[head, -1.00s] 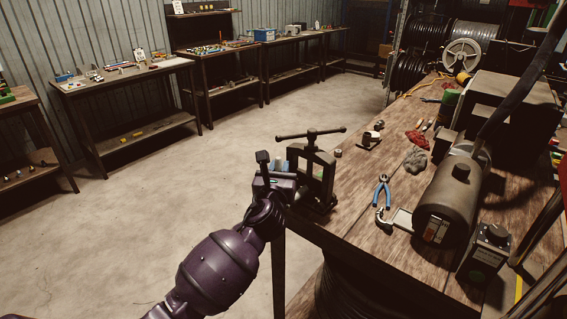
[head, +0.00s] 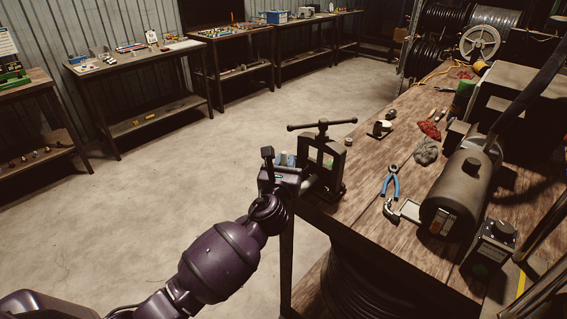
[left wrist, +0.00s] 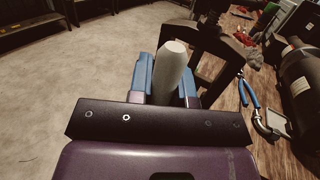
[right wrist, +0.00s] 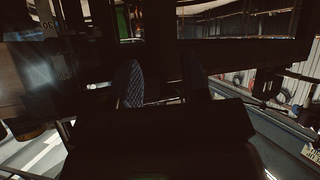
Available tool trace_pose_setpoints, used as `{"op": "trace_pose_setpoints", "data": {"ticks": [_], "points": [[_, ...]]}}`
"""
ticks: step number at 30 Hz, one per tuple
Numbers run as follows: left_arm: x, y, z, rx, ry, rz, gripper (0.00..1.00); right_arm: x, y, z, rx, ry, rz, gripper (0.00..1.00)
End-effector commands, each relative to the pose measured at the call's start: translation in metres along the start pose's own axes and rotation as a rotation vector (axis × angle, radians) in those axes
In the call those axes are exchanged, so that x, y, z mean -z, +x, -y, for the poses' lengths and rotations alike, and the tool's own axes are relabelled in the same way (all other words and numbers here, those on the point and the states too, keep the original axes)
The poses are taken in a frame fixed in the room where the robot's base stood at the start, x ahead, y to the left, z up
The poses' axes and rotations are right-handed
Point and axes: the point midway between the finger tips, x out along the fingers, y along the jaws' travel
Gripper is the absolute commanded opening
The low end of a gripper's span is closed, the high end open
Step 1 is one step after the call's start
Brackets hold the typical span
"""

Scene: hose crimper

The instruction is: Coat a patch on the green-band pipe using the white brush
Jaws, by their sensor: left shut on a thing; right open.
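My left gripper (head: 290,164) stands beside the black vise (head: 320,190) at the bench's left edge. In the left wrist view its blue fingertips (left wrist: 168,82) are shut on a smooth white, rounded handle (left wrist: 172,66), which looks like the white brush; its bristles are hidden. A small greenish patch (head: 328,161) shows inside the vise frame, perhaps the green-band pipe, but too small to be sure. My right gripper (right wrist: 163,80) is open and empty in the dark right wrist view, and it is not in the head view.
Side tables (head: 140,60) line the wall. The concrete floor left of the vise is clear.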

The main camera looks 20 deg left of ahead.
Motion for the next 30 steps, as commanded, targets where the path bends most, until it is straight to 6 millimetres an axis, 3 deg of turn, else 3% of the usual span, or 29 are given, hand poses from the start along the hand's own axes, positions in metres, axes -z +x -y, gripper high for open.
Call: {"op": "trace_pose_setpoints", "data": {"ticks": [16, 30], "points": [[0.003, 0.024, 0.014, 0.001, 0.000, 0.001, 0.00, 0.010, 0.006, 0.001, 0.003, -0.003, -0.021, 0.43], [0.005, 0.043, 0.026, 0.003, -0.003, 0.001, 0.00, 0.002, 0.002, 0.000, 0.001, -0.001, -0.007, 0.43]]}}
